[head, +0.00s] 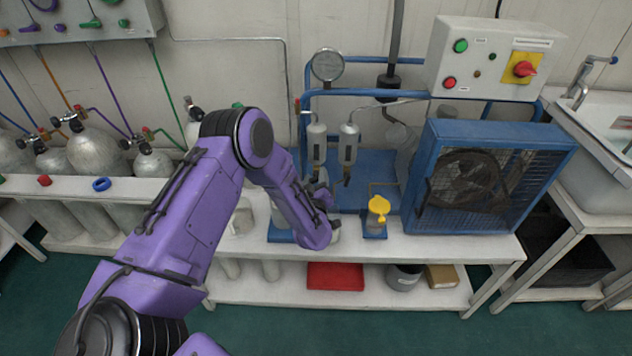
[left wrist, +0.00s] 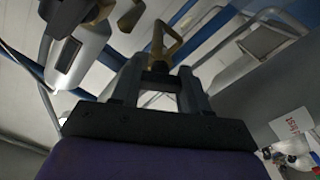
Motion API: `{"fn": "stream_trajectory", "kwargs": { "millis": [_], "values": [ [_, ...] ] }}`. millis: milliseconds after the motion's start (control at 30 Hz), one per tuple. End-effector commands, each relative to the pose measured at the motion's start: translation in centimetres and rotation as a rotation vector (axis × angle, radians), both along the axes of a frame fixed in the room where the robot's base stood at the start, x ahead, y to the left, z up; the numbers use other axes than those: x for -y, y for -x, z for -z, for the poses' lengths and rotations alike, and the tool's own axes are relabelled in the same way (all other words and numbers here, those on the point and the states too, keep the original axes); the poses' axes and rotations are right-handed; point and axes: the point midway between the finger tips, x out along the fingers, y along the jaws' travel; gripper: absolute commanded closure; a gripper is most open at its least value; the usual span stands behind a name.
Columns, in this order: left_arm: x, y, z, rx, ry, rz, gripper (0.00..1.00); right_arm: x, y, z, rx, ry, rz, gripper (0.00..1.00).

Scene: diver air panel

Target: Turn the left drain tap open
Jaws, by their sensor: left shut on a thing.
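My left gripper (head: 325,194) is at the lower end of the left grey filter bowl (head: 317,143), in front of the blue frame. In the left wrist view its two fingers (left wrist: 158,75) are closed around a brass-coloured tap lever (left wrist: 165,45), which I take as the left drain tap. In the head view this tap is hidden by the gripper. The right filter bowl (head: 348,145) hangs beside it, with a dark drain tap (head: 347,178) below it. My right gripper is in neither view.
A yellow-topped cup (head: 378,208) stands on the bench right of the gripper. A blue caged fan unit (head: 480,180) is farther right, under a control box (head: 490,58). Gas cylinders (head: 95,150) stand at the left. A red tray (head: 335,276) lies on the lower shelf.

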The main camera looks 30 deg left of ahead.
Motion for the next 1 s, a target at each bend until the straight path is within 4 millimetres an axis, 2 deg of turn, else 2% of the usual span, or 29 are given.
{"fn": "stream_trajectory", "kwargs": {
  "millis": [600, 1000],
  "values": [
    [0.0, 0.1, 0.3, 0.294, 0.483, -0.001, 0.86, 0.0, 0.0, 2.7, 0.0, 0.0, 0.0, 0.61],
    [0.0, 0.1, 0.3, 0.41, 0.675, -0.001, 0.86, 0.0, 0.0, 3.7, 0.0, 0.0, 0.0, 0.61]
  ]
}}
